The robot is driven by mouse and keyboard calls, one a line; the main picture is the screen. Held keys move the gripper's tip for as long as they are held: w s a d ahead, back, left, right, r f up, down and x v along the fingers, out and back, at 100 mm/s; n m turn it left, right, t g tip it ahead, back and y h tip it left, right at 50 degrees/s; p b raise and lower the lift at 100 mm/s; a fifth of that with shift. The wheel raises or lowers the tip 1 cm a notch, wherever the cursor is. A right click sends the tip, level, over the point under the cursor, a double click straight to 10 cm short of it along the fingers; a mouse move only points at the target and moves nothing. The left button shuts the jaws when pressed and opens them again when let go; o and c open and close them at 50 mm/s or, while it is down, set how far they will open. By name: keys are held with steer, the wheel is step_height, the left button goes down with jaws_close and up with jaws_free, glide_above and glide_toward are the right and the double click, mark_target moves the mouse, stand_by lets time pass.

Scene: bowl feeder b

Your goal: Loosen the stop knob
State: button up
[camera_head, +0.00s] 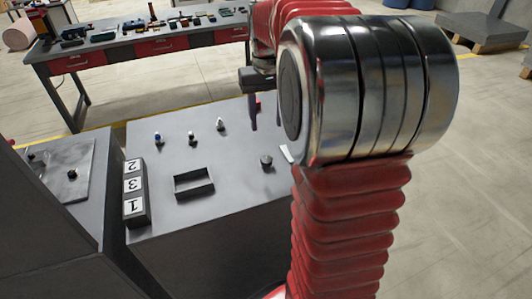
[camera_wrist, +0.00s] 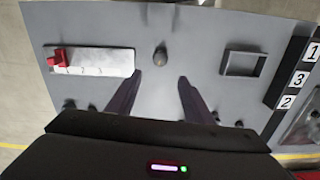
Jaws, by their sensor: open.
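A dark round knob (camera_head: 266,162) stands upright on the grey panel, right of the rectangular frame; no label shows that it is the stop knob. In the wrist view the knob (camera_wrist: 160,55) lies beyond my fingertips, roughly centred between them. My gripper (camera_wrist: 160,78) is open and empty, with its two dark fingers apart. In the head view my gripper (camera_head: 253,125) hangs above the panel, behind the knob, partly hidden by my arm. I see no contact between the fingers and the knob.
A white scale plate (camera_wrist: 100,62) with a red slider (camera_wrist: 57,60) lies left of the knob in the wrist view. A raised rectangular frame (camera_head: 193,184), several small switches (camera_head: 191,138) and a numbered block (camera_head: 135,195) share the panel. A workbench (camera_head: 150,45) stands behind.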

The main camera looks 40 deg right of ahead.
mark_target(266, 159)
step_height(266, 159, down, 14)
steer(key=shift+r, duration=0.1)
stand_by(0.8)
steer(key=c, duration=1)
